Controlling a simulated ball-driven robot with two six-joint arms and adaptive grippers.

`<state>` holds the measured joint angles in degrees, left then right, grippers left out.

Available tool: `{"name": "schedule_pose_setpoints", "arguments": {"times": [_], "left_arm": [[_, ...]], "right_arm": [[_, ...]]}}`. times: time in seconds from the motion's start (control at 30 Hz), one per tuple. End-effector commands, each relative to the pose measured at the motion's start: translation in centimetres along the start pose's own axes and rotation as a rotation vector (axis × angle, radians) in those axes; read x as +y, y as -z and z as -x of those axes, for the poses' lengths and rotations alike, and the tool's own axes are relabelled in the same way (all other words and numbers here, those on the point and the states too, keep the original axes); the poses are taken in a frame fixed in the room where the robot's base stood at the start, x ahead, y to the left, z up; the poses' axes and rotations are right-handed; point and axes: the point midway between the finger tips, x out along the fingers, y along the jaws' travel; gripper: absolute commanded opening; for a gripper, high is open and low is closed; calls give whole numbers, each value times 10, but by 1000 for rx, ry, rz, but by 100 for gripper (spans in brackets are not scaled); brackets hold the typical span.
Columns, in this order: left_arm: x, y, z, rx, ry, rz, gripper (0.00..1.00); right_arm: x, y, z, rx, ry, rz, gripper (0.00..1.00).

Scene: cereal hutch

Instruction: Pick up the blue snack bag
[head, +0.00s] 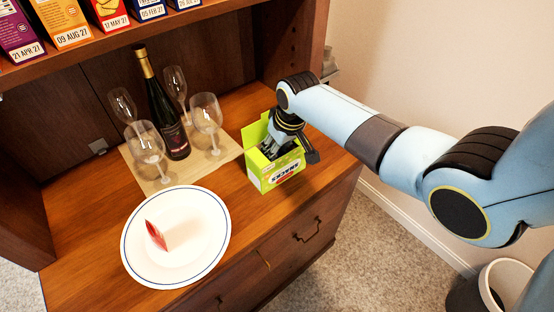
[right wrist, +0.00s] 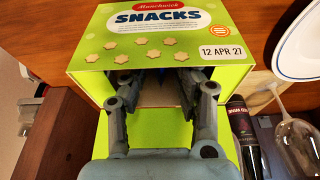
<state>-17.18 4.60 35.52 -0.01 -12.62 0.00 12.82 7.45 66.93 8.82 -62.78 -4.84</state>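A green snack box (head: 275,170) with an open lid stands on the wooden counter, right of the plate. My right gripper (head: 278,146) reaches down into it from above. In the right wrist view the box (right wrist: 160,45) shows its SNACKS label, and my right gripper's fingers (right wrist: 157,82) stand apart inside its opening. A small dark blue patch shows deep between the fingers, possibly the blue snack bag; it is mostly hidden by the box and fingers. I see no contact with it. My left gripper is not in view.
A white plate (head: 196,252) with a red packet (head: 156,236) on it lies at the front left. A wine bottle (head: 165,115) and several glasses stand on a light mat (head: 165,182) behind it. Cereal boxes line the shelf above. The counter's right edge is close to the box.

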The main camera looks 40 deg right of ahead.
Motion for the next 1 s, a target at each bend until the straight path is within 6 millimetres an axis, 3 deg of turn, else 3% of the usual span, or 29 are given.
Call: {"name": "schedule_pose_setpoints", "arguments": {"times": [0.23, 0.47, 1.0], "left_arm": [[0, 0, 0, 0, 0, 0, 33], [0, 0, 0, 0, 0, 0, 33], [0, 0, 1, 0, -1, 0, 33]], "right_arm": [[0, 0, -2, 1, 0, 0, 31], [0, 0, -2, 1, 0, 0, 1], [0, 2, 5, 1, 0, 1, 0]]}}
